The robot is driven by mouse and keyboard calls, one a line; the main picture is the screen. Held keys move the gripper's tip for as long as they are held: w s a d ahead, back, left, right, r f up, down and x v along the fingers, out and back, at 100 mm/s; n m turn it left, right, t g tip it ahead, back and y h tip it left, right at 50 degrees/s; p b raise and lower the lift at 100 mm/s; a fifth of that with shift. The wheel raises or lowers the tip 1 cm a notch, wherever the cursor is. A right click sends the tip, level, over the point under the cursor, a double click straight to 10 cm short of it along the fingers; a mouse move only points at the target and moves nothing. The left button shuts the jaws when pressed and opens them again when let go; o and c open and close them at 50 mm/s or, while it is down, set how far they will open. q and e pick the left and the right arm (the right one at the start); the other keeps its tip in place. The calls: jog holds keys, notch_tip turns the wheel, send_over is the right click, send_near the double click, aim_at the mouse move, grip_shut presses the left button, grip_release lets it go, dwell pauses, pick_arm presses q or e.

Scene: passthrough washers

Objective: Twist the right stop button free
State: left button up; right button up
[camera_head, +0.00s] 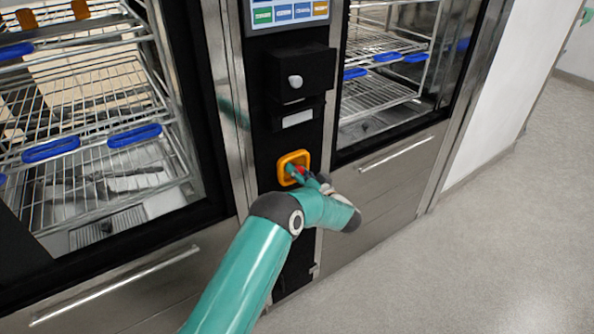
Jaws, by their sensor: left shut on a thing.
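The stop button sits within a yellow-orange frame (284,162) on the black column between two washer doors. Only a small bit of red shows there, because my gripper hides most of the button. My left gripper (298,172) is at the frame, shut on the stop button, with its wrist and teal arm in front of the column. The fingertips are small and partly hidden, so how far the button is turned cannot be seen. My right gripper is not in view.
Above the button are a label slot (297,118), a black box with a round white knob (295,81) and a lit touch screen (290,12). Washers with wire racks (85,110) stand on both sides. Grey floor (500,240) is clear at right.

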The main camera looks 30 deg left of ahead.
pick_arm(q)
jog(key=shift+w+d+r, duration=0.1)
jog(key=shift+w+r, duration=0.05)
jog(key=shift+w, duration=0.05)
dwell(0.3)
jog(key=o, duration=0.9)
jog(key=shift+s, duration=0.1)
jog(key=v, duration=1.2)
jog(key=shift+f, duration=0.25)
